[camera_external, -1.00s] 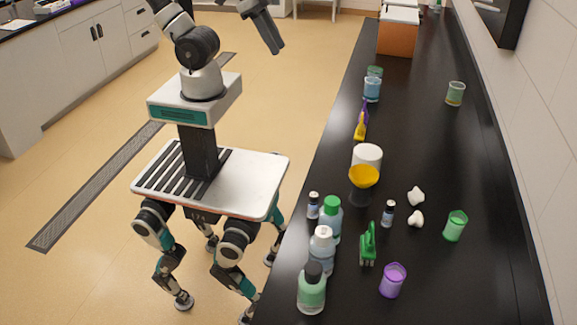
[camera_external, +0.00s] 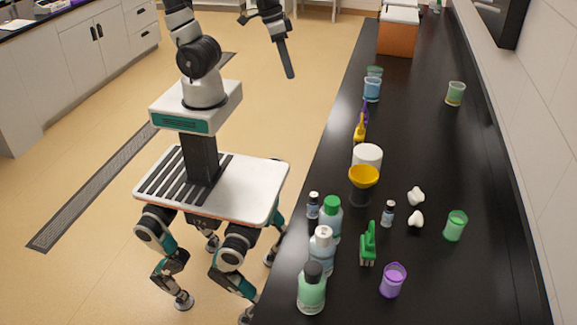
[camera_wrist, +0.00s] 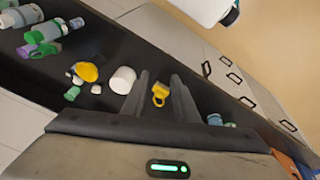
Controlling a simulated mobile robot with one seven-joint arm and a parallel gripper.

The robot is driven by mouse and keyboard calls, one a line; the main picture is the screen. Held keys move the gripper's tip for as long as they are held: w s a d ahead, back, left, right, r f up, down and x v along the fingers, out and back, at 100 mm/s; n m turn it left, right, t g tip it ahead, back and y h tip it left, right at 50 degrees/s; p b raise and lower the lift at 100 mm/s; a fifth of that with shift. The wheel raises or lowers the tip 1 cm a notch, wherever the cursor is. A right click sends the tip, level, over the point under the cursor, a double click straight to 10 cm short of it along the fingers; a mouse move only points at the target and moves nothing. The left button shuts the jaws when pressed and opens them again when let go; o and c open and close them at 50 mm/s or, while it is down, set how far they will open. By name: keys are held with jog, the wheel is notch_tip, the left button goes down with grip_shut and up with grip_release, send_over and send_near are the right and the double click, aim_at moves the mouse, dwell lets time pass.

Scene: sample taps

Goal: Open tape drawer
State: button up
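The grey front under the black bench shows in the wrist view, with several dark handles (camera_wrist: 206,69) on drawers or doors. No label is readable, so I cannot tell which is the tape drawer. The handles I see look closed against their panels. My gripper (camera_external: 290,75) hangs in the air left of the bench in the external view, fingers pointing down. In the wrist view my gripper (camera_wrist: 160,80) has its two dark fingers apart with nothing held between them. The bench's drawer fronts are hidden in the external view.
The black bench top (camera_external: 430,150) carries bottles, beakers, a white cup (camera_external: 367,156), a yellow funnel (camera_external: 363,178) and an orange-fronted box (camera_external: 397,38) at the far end. Open floor (camera_external: 325,55) lies left of the bench. White cabinets (camera_external: 90,50) stand far left.

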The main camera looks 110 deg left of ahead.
jog(key=w+d+f+m+y+b, duration=0.25)
jog(key=d+f+m+b, duration=0.3)
jog(key=d+f, duration=0.5)
jog(key=w+d+f+m+y+b, duration=0.2)
jog(key=d+f+m+y+b, duration=0.35)
jog(key=f, duration=0.75)
jog(key=s+d+f+m+t+h+b, duration=0.25)
jog(key=s+d+m+t, duration=0.2)
jog(key=d, duration=0.55)
jog(key=s+d+f+m+t+h+b, duration=0.25)
jog(key=s+d+f+t, duration=0.2)
jog(key=d, duration=0.55)
jog(key=s+d+f+m+t+h+b, duration=0.25)
jog(key=s+d+m, duration=0.25)
jog(key=d, duration=0.6)
jog(key=b+x, duration=0.2)
jog(key=x, duration=1.5)
jog(key=shift+r+t, duration=0.2)
jog(key=shift+t, duration=0.15)
jog(key=shift+h, duration=0.25)
jog(key=shift+c, duration=0.3)
grip_shut()
